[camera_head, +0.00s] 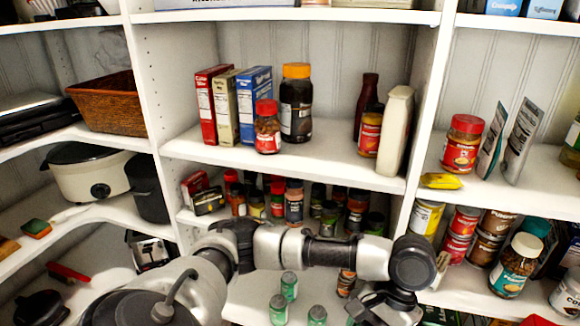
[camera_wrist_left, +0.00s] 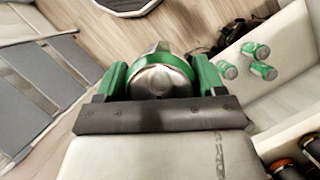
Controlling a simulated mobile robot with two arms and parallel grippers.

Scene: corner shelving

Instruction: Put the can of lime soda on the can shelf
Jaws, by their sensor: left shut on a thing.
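My left gripper (camera_wrist_left: 160,80) is shut on a can with a silver end and a green side, the lime soda can (camera_wrist_left: 162,76), held between its two green finger pads. In the head view my left arm reaches across the lower shelves, and its wrist bends down at the bottom right; the held can cannot be made out there. Several green cans (camera_head: 289,285) stand on the low white can shelf (camera_head: 248,290), left of my left wrist. They also show at the right of the left wrist view (camera_wrist_left: 263,70), apart from the held can. My right gripper is not in view.
Spice jars (camera_head: 294,203) crowd the shelf above the green cans. A shelf of jars and tins (camera_head: 513,265) stands to the right, past a white upright. A slow cooker (camera_head: 90,172) sits on the left. Bare shelf shows around the green cans.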

